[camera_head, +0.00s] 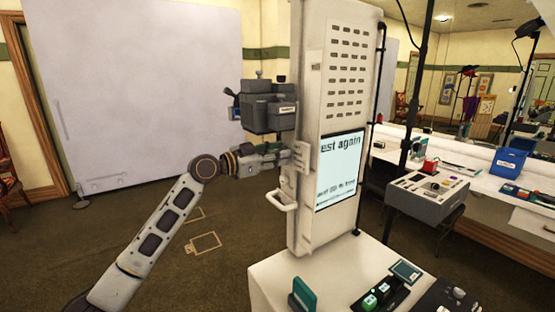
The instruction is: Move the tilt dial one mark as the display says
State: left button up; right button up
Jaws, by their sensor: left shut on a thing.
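The tall white cabinet (308,45) stands at centre, with a lit display (341,168) on its front. The display's large text ends in "est again", cut off at the left; smaller text below is hard to read. My left gripper (291,157) reaches in from the left and is shut on a small part at the cabinet's left side, which I take to be the tilt dial. The jaws and cabinet edge mostly hide this part, so its marks and pointer cannot be read. My right gripper is not in view.
A grey boxy device (268,113) sits just above my left gripper. A white handle (279,203) juts out below it. A white table (270,285) with small props is in front. A grey console (427,196) and blue bin (508,163) are at the right. The left floor is open.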

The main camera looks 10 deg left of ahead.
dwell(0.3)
pick_arm(q)
jog(key=o, duration=1.1)
jog(key=shift+c, duration=0.2)
jog(key=v, duration=1.2)
